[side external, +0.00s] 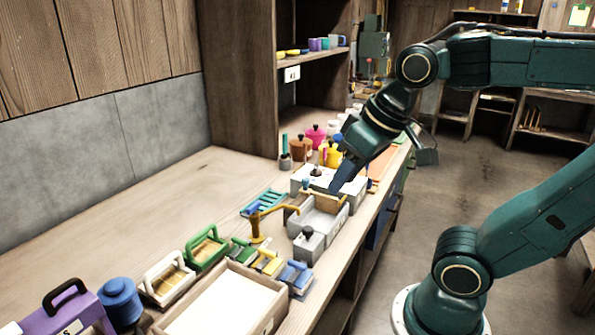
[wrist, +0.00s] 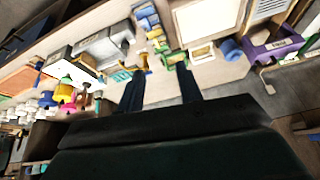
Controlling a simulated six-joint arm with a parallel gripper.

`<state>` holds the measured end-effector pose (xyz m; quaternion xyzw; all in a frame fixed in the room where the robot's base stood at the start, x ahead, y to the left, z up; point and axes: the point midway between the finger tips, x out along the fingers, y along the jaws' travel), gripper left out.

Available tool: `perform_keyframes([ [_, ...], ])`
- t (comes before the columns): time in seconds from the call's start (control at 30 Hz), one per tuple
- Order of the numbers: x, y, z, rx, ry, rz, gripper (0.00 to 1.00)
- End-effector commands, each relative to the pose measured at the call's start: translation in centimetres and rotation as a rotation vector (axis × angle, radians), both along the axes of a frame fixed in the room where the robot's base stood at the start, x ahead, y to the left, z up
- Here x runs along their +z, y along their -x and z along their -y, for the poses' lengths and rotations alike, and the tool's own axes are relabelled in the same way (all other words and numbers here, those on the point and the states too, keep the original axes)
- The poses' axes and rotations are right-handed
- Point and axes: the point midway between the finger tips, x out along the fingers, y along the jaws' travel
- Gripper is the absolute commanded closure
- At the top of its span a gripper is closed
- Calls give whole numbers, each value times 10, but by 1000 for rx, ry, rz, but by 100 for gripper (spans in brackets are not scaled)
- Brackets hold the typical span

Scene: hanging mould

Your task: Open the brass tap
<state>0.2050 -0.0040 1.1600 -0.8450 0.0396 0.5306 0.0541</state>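The brass tap (side external: 257,224) stands upright on the bench beside a grey basin (side external: 327,222), its spout reaching toward the basin. The tap also shows in the wrist view (wrist: 143,62), small, near the left fingertip in the picture. A small blue part shows by the top of the tap; I cannot tell whether it is the tap's handle. My gripper (side external: 340,184) is above the back end of the basin, apart from the tap. In the wrist view my gripper (wrist: 161,76) has its two dark fingers spread with nothing between them.
Green, yellow and blue small moulds lie in front of the tap, with a wooden tray (side external: 178,325) nearer the camera. A grey block with a dark knob (side external: 308,244) stands by the basin. Pots (side external: 301,147) crowd behind. Bare bench (side external: 150,215) lies left.

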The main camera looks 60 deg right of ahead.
Motion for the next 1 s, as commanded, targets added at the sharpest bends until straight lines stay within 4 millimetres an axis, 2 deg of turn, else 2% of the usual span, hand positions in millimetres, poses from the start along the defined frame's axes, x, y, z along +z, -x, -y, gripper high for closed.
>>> perform_keyframes([
  [0.2, 16, -42, 9, -174, -65, -59, 65],
  [0.5, 24, -103, 26, -431, -148, -136, 65],
  [0.77, 17, -158, 46, -657, -209, -198, 65],
  [1.0, 0, -206, 67, -870, -255, -252, 65],
])
